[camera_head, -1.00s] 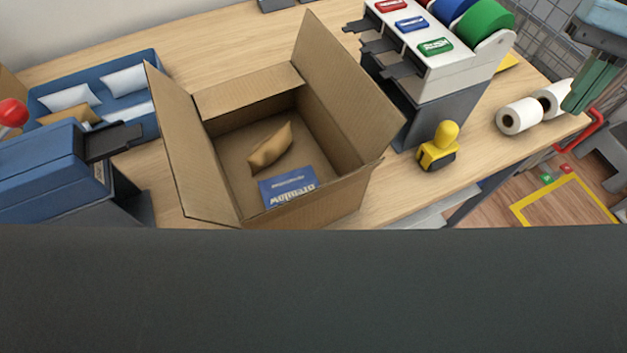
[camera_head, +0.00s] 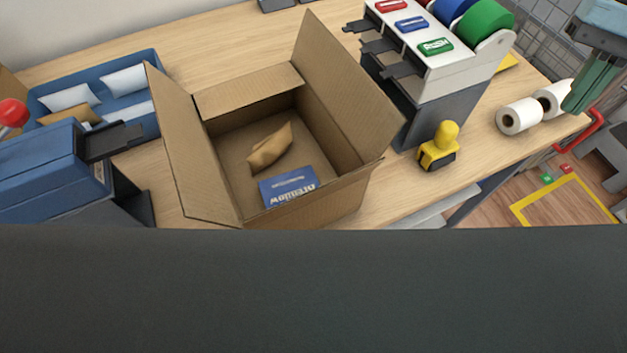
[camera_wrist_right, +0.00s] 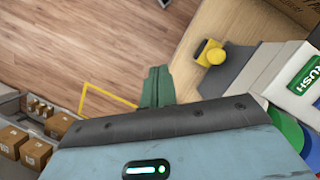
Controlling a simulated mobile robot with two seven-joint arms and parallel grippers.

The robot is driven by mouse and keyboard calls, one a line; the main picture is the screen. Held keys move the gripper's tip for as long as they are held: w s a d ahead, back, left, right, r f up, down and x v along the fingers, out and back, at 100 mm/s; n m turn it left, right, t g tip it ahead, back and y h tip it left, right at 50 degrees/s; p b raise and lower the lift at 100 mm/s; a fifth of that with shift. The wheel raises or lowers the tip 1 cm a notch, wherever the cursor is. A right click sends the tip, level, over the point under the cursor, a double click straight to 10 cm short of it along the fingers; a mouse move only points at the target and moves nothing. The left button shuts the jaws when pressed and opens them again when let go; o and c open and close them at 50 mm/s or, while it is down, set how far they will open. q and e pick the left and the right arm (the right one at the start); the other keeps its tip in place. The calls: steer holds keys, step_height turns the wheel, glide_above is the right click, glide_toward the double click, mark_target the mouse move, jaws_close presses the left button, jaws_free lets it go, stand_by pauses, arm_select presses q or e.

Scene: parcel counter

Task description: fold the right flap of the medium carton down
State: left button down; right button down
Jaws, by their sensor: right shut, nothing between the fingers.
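The medium carton (camera_head: 290,218) stands open on the counter in the head view. Its right flap (camera_head: 345,85) stands up and leans outward to the right. The left flap (camera_head: 185,150) also stands up, and the far flap (camera_head: 250,90) shows at the back. A brown pouch (camera_head: 270,148) and a blue box (camera_head: 287,187) lie inside. My right gripper (camera_head: 580,92) is at the upper right, well away from the carton, past the paper rolls. Its green fingers are shut and empty; they also show in the right wrist view (camera_wrist_right: 157,87). My left gripper is not in view.
A label dispenser (camera_head: 430,75) stands close to the right of the flap. A yellow stamp (camera_head: 438,148) and white rolls (camera_head: 520,117) are farther right. A blue machine (camera_head: 45,170) and blue tray (camera_head: 145,70) are left. A dark surface hides the bottom of the head view.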

stand_by(0.4)
steer(key=s+d+f+t, duration=0.2)
steer(key=d+f, duration=0.5)
steer(key=f, duration=0.5)
steer(key=s+d+f+t, duration=0.2)
steer(key=d+f, duration=0.5)
steer(key=f, duration=0.5)
steer(key=s+f+n+t, duration=0.1)
steer(key=s+f+n, duration=0.1)
steer(key=s+f, duration=0.6)
steer(key=s+a+f+n+t, duration=0.1)
steer(key=s+a+f, duration=0.35)
steer(key=f, duration=0.25)
steer(key=s+a+f+n+t, duration=0.1)
steer(key=s+a+f+t, duration=0.15)
steer(key=a+f, duration=0.35)
steer(key=s+a+f+n+t, duration=0.1)
steer(key=s+a+n+t, duration=0.1)
steer(key=a, duration=1.5)
steer(key=shift+s+a+n+t+y, duration=0.3)
steer(key=shift+s+a+n+t, duration=0.15)
steer(key=shift+s, duration=0.25)
